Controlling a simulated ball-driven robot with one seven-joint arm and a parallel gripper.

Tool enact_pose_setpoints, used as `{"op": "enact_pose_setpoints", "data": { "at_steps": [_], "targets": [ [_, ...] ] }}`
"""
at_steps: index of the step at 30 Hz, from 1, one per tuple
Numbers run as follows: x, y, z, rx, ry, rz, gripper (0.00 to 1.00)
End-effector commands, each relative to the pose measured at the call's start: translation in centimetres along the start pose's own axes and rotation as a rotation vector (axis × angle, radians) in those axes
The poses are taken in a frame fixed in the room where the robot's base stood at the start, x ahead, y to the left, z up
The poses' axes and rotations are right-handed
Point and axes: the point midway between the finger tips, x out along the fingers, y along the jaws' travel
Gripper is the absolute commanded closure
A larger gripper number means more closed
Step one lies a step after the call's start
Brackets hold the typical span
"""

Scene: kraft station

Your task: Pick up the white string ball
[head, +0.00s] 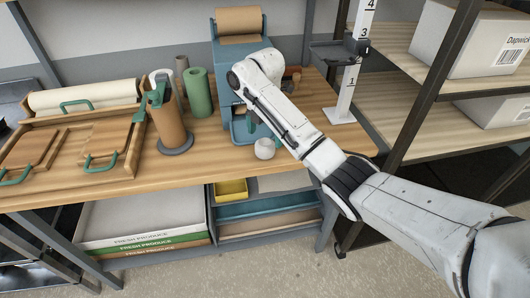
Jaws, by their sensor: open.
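The white string ball (264,148) is a small, round, off-white ball. It sits near the front edge of the wooden table (215,160), just in front of the blue dispenser (230,88). My white arm reaches in from the lower right and bends above the table, over the dispenser's right side. My arm passes close to the right of the ball in the picture. The ball shows no contact with a gripper.
A brown roll on a round grey base (167,118) and a green roll (199,92) stand left of the dispenser. Wooden boards with green handles (103,142) lie at left. A numbered white post (349,85) and shelving with boxes (480,42) stand right. Bare tabletop surrounds the ball's left.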

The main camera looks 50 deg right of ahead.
Motion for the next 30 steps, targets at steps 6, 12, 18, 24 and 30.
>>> {"op": "enact_pose_setpoints", "data": {
  "at_steps": [6, 12, 18, 24, 30],
  "targets": [
    [1.7, -0.1, -0.2, 0.000, -0.001, -0.001, 0.03],
    [4.7, -0.1, -0.5, 0.001, -0.001, -0.002, 0.03],
    [5.8, -0.1, -0.5, 0.001, -0.001, 0.001, 0.03],
    [5.8, -0.1, -0.5, 0.001, -0.001, 0.002, 0.06],
    [5.8, -0.1, -0.5, 0.001, -0.001, 0.002, 0.25]
  ]
}}
